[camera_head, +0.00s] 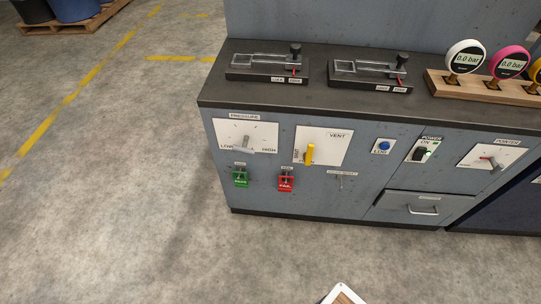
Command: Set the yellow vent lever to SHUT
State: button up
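The yellow vent lever (310,154) sits on a white plate (331,149) on the front of the grey-blue cabinet. It stands nearly upright in the picture, at the left-middle part of the plate. The plate reads VENT at its upper right. Small vertical lettering is at the plate's left edge, too small to read for certain. My gripper is not in view, and nothing touches the lever.
Left of the vent plate is a PRESSURE plate (246,136) with a grey lever. A blue button (384,146), a power switch (421,152) and a drawer (424,206) are to the right.

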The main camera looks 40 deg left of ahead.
aim_at(308, 157)
jog(key=u, duration=0.7)
jog(key=k, duration=0.35)
jog(key=u, duration=0.65)
jog(key=i, duration=0.95)
jog(key=z, duration=0.05)
